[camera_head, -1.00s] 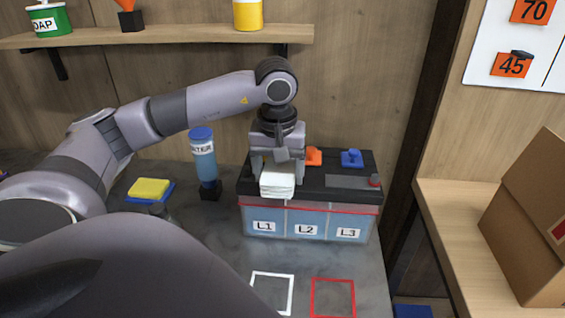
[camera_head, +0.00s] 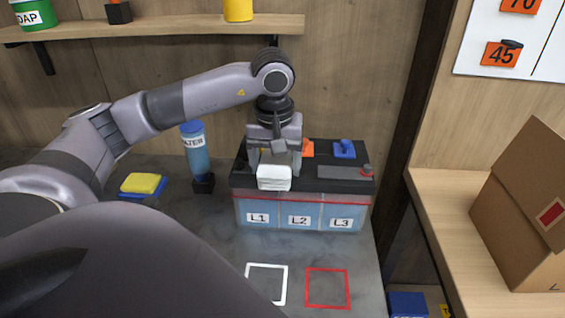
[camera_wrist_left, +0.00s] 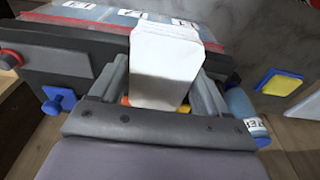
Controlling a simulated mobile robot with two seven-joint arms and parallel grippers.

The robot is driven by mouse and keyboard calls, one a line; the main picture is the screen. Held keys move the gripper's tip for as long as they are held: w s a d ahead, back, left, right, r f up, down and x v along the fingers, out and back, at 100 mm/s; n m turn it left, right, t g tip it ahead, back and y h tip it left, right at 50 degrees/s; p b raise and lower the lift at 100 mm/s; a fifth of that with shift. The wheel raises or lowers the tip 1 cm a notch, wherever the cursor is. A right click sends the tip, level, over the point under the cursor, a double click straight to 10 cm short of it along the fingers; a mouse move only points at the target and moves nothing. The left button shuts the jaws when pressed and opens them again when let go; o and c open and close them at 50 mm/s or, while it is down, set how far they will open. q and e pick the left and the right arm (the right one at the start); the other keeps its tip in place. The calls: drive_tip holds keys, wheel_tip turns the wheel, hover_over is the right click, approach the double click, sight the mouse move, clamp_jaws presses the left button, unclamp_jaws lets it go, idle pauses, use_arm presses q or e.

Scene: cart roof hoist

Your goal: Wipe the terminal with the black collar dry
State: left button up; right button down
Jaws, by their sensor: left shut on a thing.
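A battery-like box (camera_head: 252,185) has a black top and a blue-tinted front marked L1, L2 and L3. My left gripper (camera_head: 274,165) is shut on a white folded cloth (camera_head: 273,178), held over the top's left part. The cloth also shows in the wrist view (camera_wrist_left: 165,65). I cannot make out a black collar. The gripper and cloth hide the top's left part, and I cannot tell whether the cloth touches it. My right gripper is out of view.
A blue water bottle (camera_head: 195,150) stands left of the box, near a yellow sponge (camera_head: 142,183) on a blue base. White (camera_head: 266,266) and red (camera_head: 327,270) square outlines lie on clear counter in front. A cardboard carton (camera_head: 525,220) is at right.

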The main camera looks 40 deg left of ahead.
use_arm(q)
drive_tip(key=shift+s+a, duration=0.3)
drive_tip(key=shift+a, duration=0.1)
drive_tip(key=shift+w+d+p, duration=0.3)
drive_tip(key=shift+w+d, duration=0.65)
drive_tip(key=shift+d, duration=0.25)
wheel_tip(320, 180, up, 8)
drive_tip(key=p, duration=0.6)
